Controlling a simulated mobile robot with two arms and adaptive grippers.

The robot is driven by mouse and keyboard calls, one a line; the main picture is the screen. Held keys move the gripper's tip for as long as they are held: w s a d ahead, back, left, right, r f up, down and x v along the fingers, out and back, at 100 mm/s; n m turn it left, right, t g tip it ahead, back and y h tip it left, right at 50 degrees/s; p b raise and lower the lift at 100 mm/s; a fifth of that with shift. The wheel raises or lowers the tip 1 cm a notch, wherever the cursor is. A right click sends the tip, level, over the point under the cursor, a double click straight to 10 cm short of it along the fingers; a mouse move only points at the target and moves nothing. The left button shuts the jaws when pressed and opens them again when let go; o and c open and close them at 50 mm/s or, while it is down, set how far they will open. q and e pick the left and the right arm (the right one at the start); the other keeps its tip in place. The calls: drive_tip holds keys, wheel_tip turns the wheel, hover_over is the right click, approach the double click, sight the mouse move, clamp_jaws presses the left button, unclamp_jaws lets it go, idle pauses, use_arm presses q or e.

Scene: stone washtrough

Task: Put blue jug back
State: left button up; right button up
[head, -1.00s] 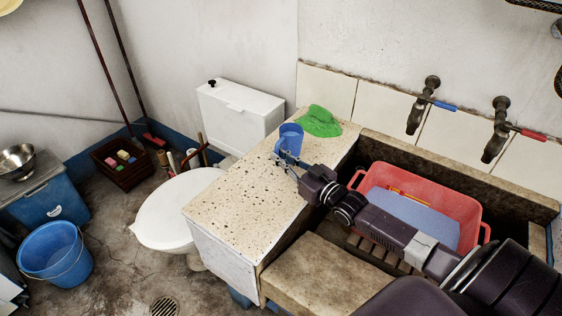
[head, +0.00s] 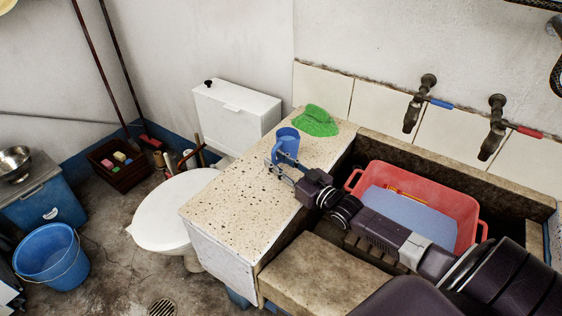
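The blue jug (head: 288,143) is upright on or just above the speckled countertop (head: 232,200), its handle on its left side. My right gripper (head: 274,160) is at the near side of the jug. Its two thin fingers are spread apart; one crosses in front of the jug's lower part, the other lies nearer over the countertop. Whether either finger touches the jug cannot be told. My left gripper is not in view.
A green cloth (head: 316,121) lies behind the jug. A red basin (head: 466,208) stands in the stone trough on the right, below two taps (head: 425,92). A toilet (head: 175,210) is left of the countertop. The near countertop is clear.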

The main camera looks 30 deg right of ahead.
drive_tip(key=shift+r, duration=0.2)
drive_tip(key=shift+s+f, duration=0.1)
drive_tip(key=shift+s, duration=0.25)
drive_tip(key=s, duration=0.3)
drive_tip(key=s+d, duration=0.1)
drive_tip(key=s, duration=0.3)
drive_tip(key=s+d, duration=0.1)
drive_tip(key=s, duration=0.3)
